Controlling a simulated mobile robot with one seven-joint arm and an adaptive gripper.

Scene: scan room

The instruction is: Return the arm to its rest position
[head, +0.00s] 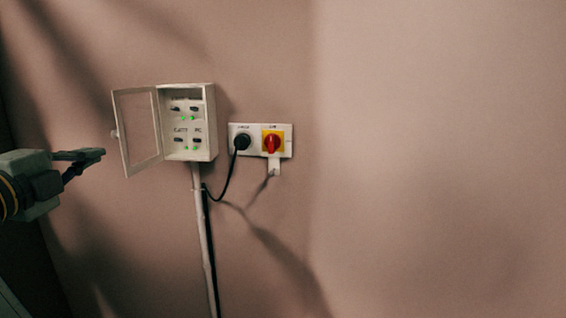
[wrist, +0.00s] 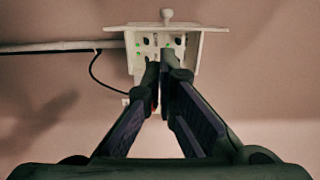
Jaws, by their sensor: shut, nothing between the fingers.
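My gripper (head: 101,153) is at the left of the head view, shut and empty. It is left of the open door of a white wall box and apart from it. In the wrist view my gripper (wrist: 160,68) points toward the box, its fingertips together and covering part of the box front. The box (head: 187,123) has several dark switches and green lights inside. The box also shows in the wrist view (wrist: 208,52), turned sideways. My arm shows only in part at the left edge of the head view.
The box door (head: 124,132) swings out to the left, near my gripper. Right of the box is a wall plate (head: 285,150) with a black plug (head: 241,142) and a red rotary switch (head: 271,144) on yellow. A cable and a conduit (head: 203,240) run down. The right wall is bare.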

